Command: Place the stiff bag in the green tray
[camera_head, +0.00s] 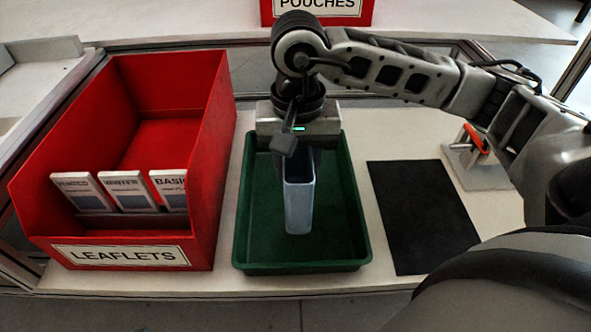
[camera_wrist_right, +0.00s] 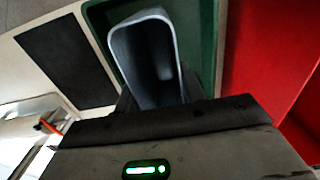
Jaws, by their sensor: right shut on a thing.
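The stiff bag (camera_head: 299,205) is a pale blue-grey, open-topped upright pouch. It is over the green tray (camera_head: 252,252) in the head view, inside the tray's outline; I cannot tell whether its bottom touches the tray floor. My right gripper (camera_head: 300,160) comes down from above and is shut on the bag near its upper edge. In the right wrist view the bag (camera_wrist_right: 146,55) shows its open mouth and hollow inside, and the gripper body hides its near side. The green tray (camera_wrist_right: 204,45) shows behind it. My left gripper is not in view.
A red bin (camera_head: 215,150) labelled LEAFLETS, with several leaflets, stands left of the tray. A black mat (camera_head: 424,215) lies to the right. An orange-handled clamp (camera_head: 476,140) on a plate is farther right. A red POUCHES bin (camera_head: 318,12) stands at the back.

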